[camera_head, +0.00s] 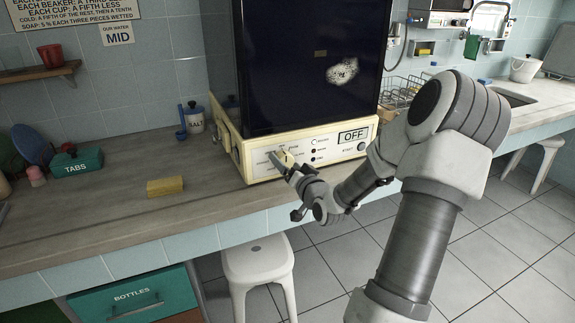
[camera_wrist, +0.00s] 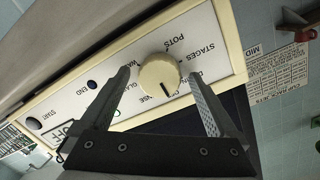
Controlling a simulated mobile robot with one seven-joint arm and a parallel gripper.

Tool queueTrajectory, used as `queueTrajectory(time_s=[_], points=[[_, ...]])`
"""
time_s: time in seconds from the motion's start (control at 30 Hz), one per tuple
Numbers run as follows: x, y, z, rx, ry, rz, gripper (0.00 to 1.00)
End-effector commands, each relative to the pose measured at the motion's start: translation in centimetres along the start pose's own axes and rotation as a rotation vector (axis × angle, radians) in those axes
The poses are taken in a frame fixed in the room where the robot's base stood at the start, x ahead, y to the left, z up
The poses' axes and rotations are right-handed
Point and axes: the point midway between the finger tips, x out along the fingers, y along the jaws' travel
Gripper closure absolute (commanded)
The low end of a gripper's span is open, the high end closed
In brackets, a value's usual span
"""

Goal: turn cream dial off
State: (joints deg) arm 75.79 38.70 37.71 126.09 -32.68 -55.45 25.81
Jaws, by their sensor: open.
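The cream dial (camera_wrist: 159,76) sits on the cream control panel (camera_wrist: 110,98) of a dark-fronted machine. Its dark pointer line faces the lower edge of the wrist view, towards a label partly reading "NSE". In the head view the dial (camera_head: 286,158) shows at the panel's left part, partly hidden by my gripper (camera_head: 281,164). In the wrist view my gripper (camera_wrist: 158,77) is open, with one finger on each side of the dial. Gaps show between dial and fingers; I cannot tell whether either touches. A display at the panel's right reads "OFF" (camera_head: 353,135).
The panel also carries small dark buttons and a round START knob (camera_head: 362,146). A yellow sponge (camera_head: 165,187) lies on the counter left of the machine. A salt jar (camera_head: 194,118) stands behind it. A white stool (camera_head: 258,268) stands in front of the counter.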

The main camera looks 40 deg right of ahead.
Motion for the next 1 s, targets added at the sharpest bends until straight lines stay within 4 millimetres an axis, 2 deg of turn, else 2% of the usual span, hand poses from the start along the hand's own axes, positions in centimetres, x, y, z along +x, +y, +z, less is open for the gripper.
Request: queueTrajectory(time_s=[0.2,0.33,0.47,0.8,1.0], points=[[-0.2,0.0,0.0,0.0,-0.001,0.0,0.05],[-1.6,0.0,-0.1,0.0,-0.002,0.002,0.05],[-4.2,0.0,-0.2,-0.001,-0.001,0.004,0.05],[-12.4,-0.2,-0.4,0.003,-0.001,0.004,0.05],[-14.8,-0.3,-0.5,0.006,-0.002,0.002,0.05]])
